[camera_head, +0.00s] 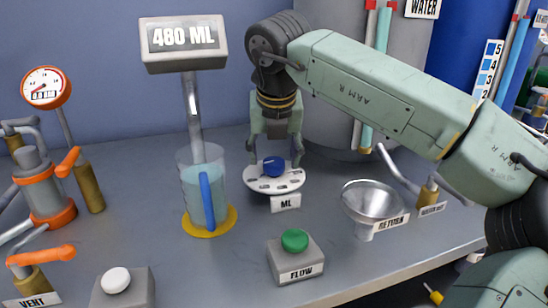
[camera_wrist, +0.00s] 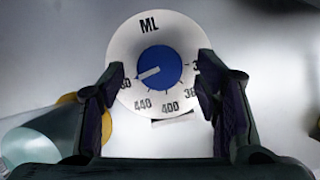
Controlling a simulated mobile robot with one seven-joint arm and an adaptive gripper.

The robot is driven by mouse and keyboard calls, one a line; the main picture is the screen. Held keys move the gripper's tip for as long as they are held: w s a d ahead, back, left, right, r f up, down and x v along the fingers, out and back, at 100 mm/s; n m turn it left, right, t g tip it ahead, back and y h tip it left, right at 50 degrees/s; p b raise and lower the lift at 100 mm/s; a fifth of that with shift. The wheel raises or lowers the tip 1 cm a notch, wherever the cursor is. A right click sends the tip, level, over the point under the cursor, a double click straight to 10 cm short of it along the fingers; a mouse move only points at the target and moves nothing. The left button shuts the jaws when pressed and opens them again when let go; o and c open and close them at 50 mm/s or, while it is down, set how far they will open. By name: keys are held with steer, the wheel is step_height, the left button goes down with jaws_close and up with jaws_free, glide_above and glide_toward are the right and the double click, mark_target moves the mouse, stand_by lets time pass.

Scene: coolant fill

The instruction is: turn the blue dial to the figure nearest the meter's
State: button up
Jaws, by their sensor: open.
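The meter (camera_head: 183,40) on its post reads 480 ML in the head view. The blue dial (camera_head: 274,166) sits on a round white plate (camera_head: 290,182) labelled ML. In the wrist view the blue dial (camera_wrist: 160,66) has a white pointer line aimed left and slightly down. It points toward a figure partly hidden by the left finger, of which the end, like "80", shows. Beyond it, 440 and 400 are readable; the figures further right are partly covered. My gripper (camera_head: 275,154) points down over the dial, open, with a finger on either side and gaps to the blue knob.
Left of the dial stands a clear beaker (camera_head: 203,190) of bluish liquid on a yellow base. In front is a green FLOW button (camera_head: 295,240); right is a funnel (camera_head: 371,201) marked RETURN. A large grey tank (camera_head: 335,100) stands close behind.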

steer(key=v, duration=1)
steer(key=shift+r, duration=0.35)
steer(key=shift+s+f, duration=0.1)
steer(key=shift+s, duration=0.05)
